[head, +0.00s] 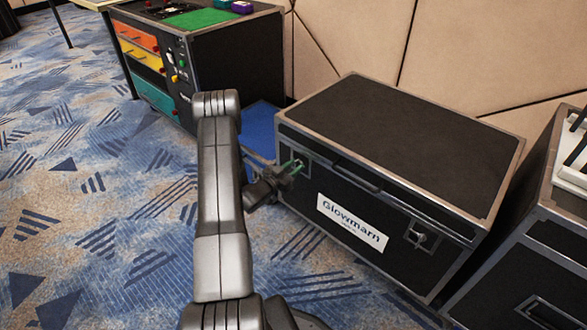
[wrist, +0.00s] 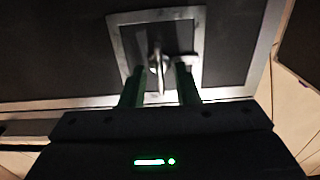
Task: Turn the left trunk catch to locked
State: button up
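The black trunk (head: 400,140) with metal edges stands against the wall, with a white "Glowmarn" label on its front. Its left catch (head: 299,156) is largely hidden behind my gripper (head: 294,167) in the head view. In the wrist view the catch is a square metal plate (wrist: 128,42) with a narrow upright turn-piece (wrist: 157,62). My gripper (wrist: 160,82) is open in front of the plate.
The trunk's right catch (head: 422,236) and front handle (head: 357,176) are clear of my gripper. Another black case (head: 530,265) stands close at right. A cabinet with coloured drawers (head: 145,60) stands at back left, with a blue surface (head: 259,128) beside the trunk. Carpet at left is open.

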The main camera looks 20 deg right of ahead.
grip_shut()
jog(key=shift+f+b, duration=0.15)
jog(key=shift+b, duration=0.15)
jog(key=shift+s+d+f+m+b, duration=0.15)
jog(key=shift+m+b, duration=2.25)
jog(key=shift+m, duration=2.05)
jog(key=shift+s+f+m+b, duration=0.1)
jog(key=shift+m+b, duration=2.3)
jog(key=shift+m, duration=2.05)
